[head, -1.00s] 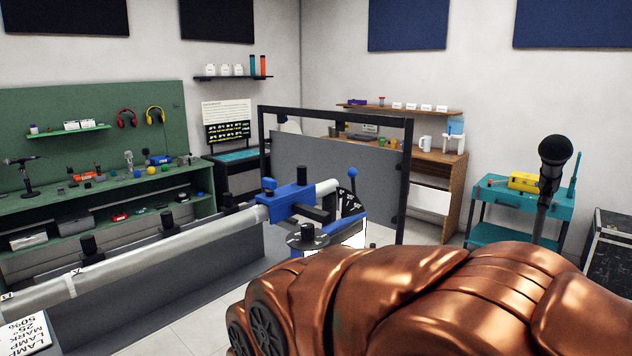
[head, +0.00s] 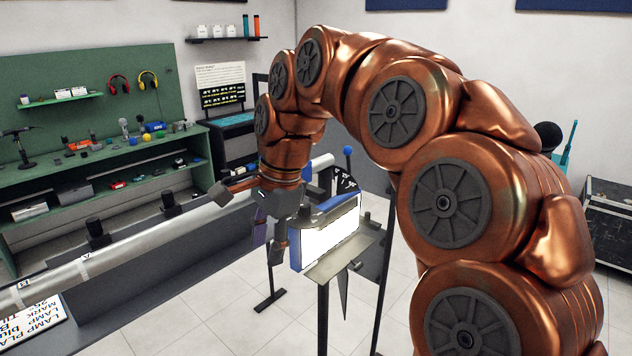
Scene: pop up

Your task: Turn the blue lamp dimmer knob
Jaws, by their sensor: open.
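The blue lamp (head: 328,235) shows right of centre, with a bright white lit panel in a blue frame. A long grey rail (head: 125,248) runs from the lower left toward it. A small blue ball on a thin stem (head: 347,150) stands just behind the lamp. My gripper (head: 250,222) reaches down from above, with its dark fingers spread open at the rail's lamp end, left of the lamp panel. It seems empty. The gripper hides the rail's end and the blue clamp there. I cannot make out the dimmer knob; contact is unclear.
Dark cylindrical knobs (head: 97,230) stand along the rail. A printed card (head: 32,325) lies at lower left. A thin metal stand (head: 340,262) is under the lamp. A green workbench (head: 100,200) is at the left, a black case (head: 612,225) at the right. My arm covers much of the right.

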